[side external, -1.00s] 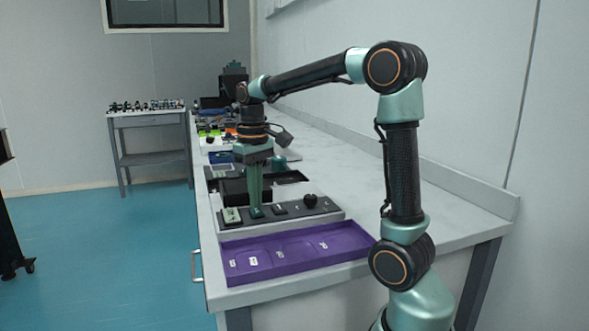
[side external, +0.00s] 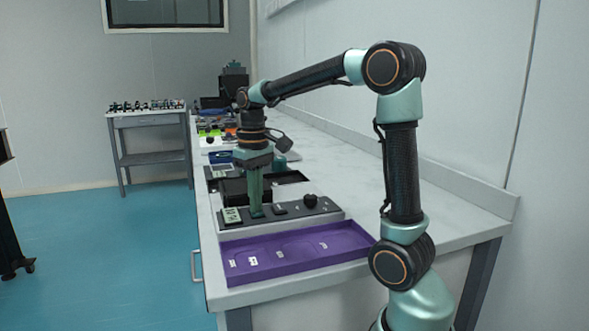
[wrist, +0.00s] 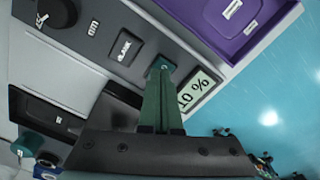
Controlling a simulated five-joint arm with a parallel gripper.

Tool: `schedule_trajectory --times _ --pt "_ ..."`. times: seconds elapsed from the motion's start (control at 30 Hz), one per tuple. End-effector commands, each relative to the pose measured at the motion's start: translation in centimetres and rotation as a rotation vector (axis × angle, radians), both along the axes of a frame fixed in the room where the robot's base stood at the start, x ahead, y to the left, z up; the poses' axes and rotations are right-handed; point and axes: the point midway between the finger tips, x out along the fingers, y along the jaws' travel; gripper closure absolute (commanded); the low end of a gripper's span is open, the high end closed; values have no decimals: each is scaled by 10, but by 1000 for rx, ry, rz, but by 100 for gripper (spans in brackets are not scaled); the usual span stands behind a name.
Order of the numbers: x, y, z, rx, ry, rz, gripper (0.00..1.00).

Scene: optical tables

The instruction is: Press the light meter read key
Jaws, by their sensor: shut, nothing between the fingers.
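The light meter (side external: 290,219) is a grey panel near the front of the table. Its pale display (side external: 232,215) is at the left end; in the wrist view the display (wrist: 198,88) shows digits and a percent sign. My gripper (side external: 257,213) points straight down with its green fingers together and empty. In the wrist view the fingertips (wrist: 162,72) are at a small green key (wrist: 163,63) beside the display. The fingers partly hide that key, and I cannot tell whether it is pressed down. A dark key marked BLANK (wrist: 124,46) lies next to it.
A black knob (side external: 310,201) is at the meter's right end. A purple tray (side external: 335,243) lies in front of the meter. A dark box (side external: 233,190) and other equipment stand behind it.

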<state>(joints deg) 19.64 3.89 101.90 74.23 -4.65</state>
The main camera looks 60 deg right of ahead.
Motion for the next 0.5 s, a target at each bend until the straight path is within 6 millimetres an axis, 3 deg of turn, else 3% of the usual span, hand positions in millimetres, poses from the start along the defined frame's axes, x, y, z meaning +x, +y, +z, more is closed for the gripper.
schedule_trajectory --times 0.5 --pt "1 0 30 -1 -3 0 100"
